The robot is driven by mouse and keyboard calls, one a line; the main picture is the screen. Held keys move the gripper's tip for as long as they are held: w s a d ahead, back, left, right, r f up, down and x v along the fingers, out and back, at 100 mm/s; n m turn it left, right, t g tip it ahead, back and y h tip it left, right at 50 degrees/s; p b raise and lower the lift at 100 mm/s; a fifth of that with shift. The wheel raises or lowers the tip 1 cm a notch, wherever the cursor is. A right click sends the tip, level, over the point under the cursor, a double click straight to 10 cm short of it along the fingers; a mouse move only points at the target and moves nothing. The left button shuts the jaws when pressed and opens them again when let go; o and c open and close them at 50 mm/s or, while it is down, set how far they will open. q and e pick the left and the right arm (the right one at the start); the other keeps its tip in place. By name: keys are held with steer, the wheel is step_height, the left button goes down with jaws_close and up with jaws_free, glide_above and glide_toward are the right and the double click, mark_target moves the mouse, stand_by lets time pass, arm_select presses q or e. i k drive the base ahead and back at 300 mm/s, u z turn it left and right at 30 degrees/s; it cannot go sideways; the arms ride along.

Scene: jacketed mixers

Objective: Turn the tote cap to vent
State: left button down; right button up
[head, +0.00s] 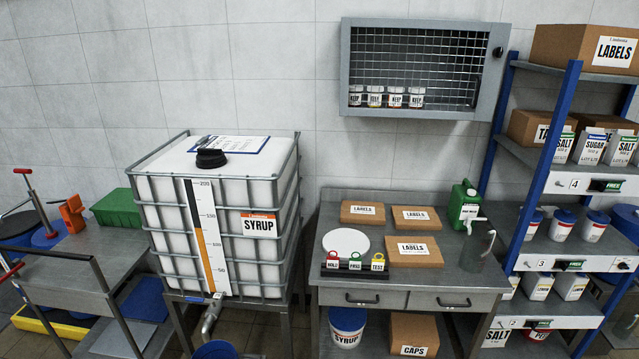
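The syrup tote (180,190) is a white tank in a grey cage on a stand, left of centre. It has an orange and white SYRUP label (259,225) and a level scale (207,238) on its front. The black tote cap (211,158) sits on its top, near the front. Any marking for vent on the cap is too small to read. Neither of my grippers shows in the head view.
A clipboard (240,144) lies on the tote top behind the cap. A steel table (318,273) with boxes and a green canister (463,206) stands to the right. A cart (92,262) stands to the left. A mesh cabinet (420,55) hangs above the table.

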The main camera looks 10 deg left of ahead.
mark_target(205, 156)
steer(key=z, duration=3.1)
steer(key=k, duration=2.75)
steer(key=u, duration=1.2)
